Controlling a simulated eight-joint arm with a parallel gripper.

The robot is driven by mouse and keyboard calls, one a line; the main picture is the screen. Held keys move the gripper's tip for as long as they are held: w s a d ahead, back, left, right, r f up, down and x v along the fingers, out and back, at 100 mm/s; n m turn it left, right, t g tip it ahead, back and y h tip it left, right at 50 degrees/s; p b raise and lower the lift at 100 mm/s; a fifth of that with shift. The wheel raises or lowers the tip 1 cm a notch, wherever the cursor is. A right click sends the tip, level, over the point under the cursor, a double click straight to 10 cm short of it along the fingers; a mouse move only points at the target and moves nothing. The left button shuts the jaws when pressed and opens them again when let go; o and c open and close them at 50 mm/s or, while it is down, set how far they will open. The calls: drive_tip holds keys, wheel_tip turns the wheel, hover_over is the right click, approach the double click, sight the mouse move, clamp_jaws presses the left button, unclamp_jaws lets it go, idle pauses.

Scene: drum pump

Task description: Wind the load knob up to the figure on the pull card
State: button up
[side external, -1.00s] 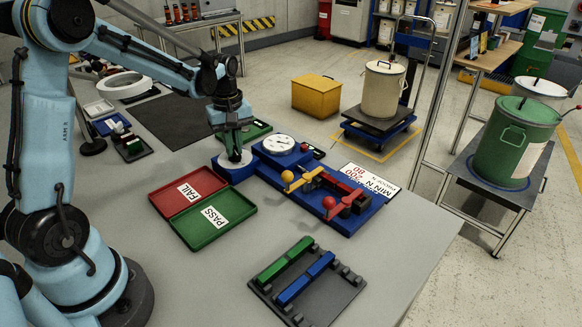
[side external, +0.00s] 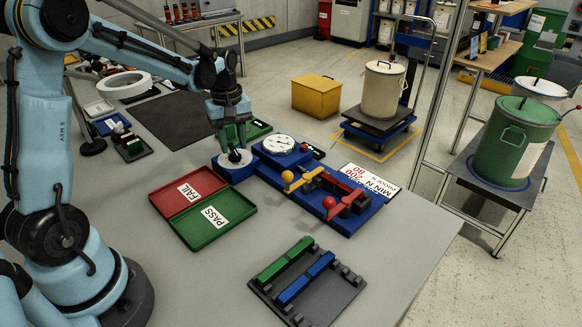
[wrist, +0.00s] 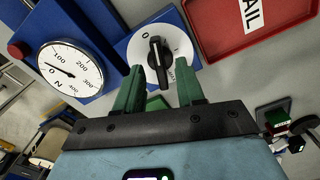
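The load knob (side external: 236,157) is a black bar handle on a round white dial in a blue block at the table's middle. In the wrist view the knob (wrist: 158,60) lies beyond and between my fingertips. My gripper (side external: 234,141) is above the knob, its green fingers apart and empty; the fingers also show in the wrist view (wrist: 160,70). The white gauge (side external: 279,145) sits beside the knob; in the wrist view the gauge needle (wrist: 58,68) points between 0 and 100. The pull card (side external: 368,181) is white, with "MIN N" and red figures that look like 200 and 80.
Red FAIL (side external: 187,190) and green PASS (side external: 208,220) trays lie in front of the knob. The blue fixture (side external: 345,222) with yellow and red balls stands to its right. A dark rack (side external: 325,295) with green and blue bars is at the front.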

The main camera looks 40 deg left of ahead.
sight(234, 149)
wheel_tip(234, 149, up, 11)
idle(0.4)
drive_tip(key=shift+d, duration=0.1)
drive_tip(key=s+d+f+m+t, duration=0.1)
drive_tip(key=s+d+m+t, duration=0.2)
drive_tip(key=s+d+m, duration=0.2)
drive_tip(key=s+d+f+m+t, duration=0.2)
drive_tip(key=s+d+m+t, duration=0.2)
drive_tip(key=d+m, duration=0.5)
drive_tip(key=shift+s+d+f, duration=0.3)
drive_tip(key=shift+s+d, duration=0.1)
drive_tip(key=shift+s, duration=0.15)
